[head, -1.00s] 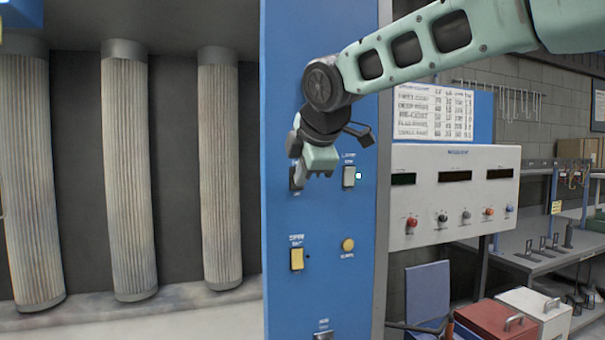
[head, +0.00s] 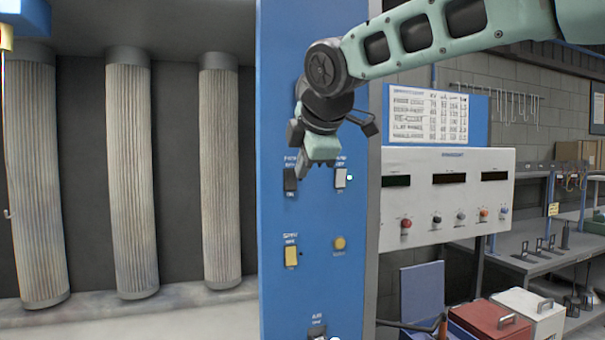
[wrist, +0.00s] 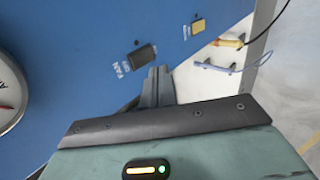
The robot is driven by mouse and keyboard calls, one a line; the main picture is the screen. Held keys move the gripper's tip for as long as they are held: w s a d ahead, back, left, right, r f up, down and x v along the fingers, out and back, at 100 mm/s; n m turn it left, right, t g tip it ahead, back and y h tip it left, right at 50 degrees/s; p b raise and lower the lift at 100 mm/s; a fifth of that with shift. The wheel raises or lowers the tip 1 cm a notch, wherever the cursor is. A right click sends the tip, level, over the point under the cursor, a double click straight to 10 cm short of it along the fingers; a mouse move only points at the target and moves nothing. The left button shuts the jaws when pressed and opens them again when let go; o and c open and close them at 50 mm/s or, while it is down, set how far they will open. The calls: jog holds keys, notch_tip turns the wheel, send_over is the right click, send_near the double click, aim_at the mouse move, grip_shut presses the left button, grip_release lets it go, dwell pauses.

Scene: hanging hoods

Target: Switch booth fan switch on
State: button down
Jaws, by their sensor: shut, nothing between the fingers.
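My gripper (head: 318,172) is in front of the panel, slightly above and between the black and white switches. Its fingers are together and empty in the wrist view (wrist: 158,72), close beside the black switch. I cannot tell whether they touch the panel.
Pleated filters (head: 222,170) stand left. A white instrument box (head: 447,195) and a red box (head: 490,325) are at right.

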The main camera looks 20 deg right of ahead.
jog(key=b+v, duration=0.1)
jog(key=v, duration=0.7)
jog(key=shift+b, duration=0.4)
